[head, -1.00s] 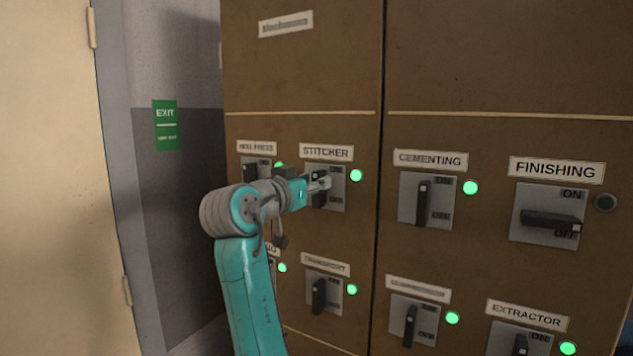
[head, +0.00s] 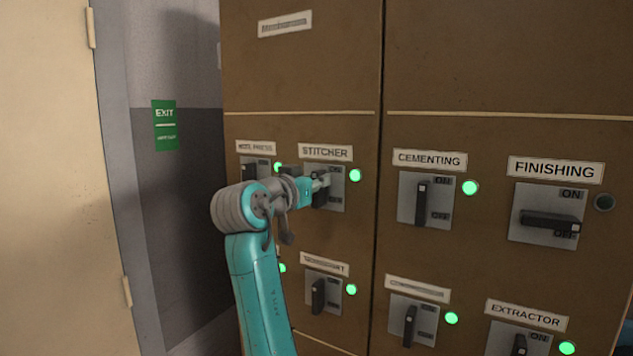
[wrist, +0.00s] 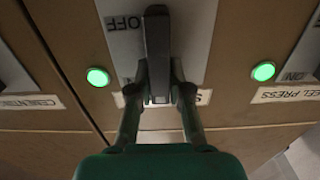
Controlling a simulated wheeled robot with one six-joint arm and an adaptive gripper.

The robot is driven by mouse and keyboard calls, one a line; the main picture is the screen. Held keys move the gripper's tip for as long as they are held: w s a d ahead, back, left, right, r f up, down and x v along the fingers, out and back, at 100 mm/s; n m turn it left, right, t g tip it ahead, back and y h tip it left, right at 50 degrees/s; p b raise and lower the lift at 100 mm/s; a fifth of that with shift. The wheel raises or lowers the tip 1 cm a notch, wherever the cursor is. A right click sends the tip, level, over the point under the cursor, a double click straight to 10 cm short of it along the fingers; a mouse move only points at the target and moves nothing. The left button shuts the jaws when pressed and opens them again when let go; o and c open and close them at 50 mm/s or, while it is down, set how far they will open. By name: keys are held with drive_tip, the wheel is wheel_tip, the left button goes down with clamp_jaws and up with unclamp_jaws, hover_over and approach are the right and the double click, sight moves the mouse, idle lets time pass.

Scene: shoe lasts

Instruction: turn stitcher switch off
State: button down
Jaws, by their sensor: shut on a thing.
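The stitcher switch is a dark lever on a grey plate (head: 338,204) under the label STITCHER (head: 325,152). A green lamp (head: 355,175) beside it is lit. My gripper (head: 322,184) is at this switch, reached from the left, and partly covers the lever. In the wrist view, upside down, my gripper's two fingers (wrist: 159,92) are closed on either side of the dark lever (wrist: 157,45). The lever runs straight along the plate there, its far end beside the word OFF. A lit green lamp (wrist: 97,77) shows left of it.
Neighbouring switches are heel press (head: 249,172), cementing (head: 422,204) and finishing (head: 550,220). The finishing lever is horizontal and its lamp (head: 605,202) is dark. More upright switches with lit lamps sit in the row below. A green exit sign (head: 165,125) is on the left wall.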

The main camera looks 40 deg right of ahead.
drive_tip(key=m, duration=0.4)
drive_tip(key=shift+s+d, duration=0.1)
drive_tip(key=shift+s, duration=0.25)
drive_tip(key=m, duration=0.3)
drive_tip(key=f+m, duration=0.1)
drive_tip(key=m, duration=0.2)
drive_tip(key=s+m, duration=0.1)
drive_tip(key=m, duration=0.2)
drive_tip(key=shift+d+f, duration=0.15)
drive_tip(key=shift+d, duration=0.05)
drive_tip(key=shift+s+f+m, duration=0.1)
drive_tip(key=shift+f+m, duration=0.1)
drive_tip(key=shift+m, duration=1)
drive_tip(key=shift+f+m, duration=0.2)
drive_tip(key=shift+m, duration=1)
drive_tip(key=c, duration=1.1)
unclamp_jaws()
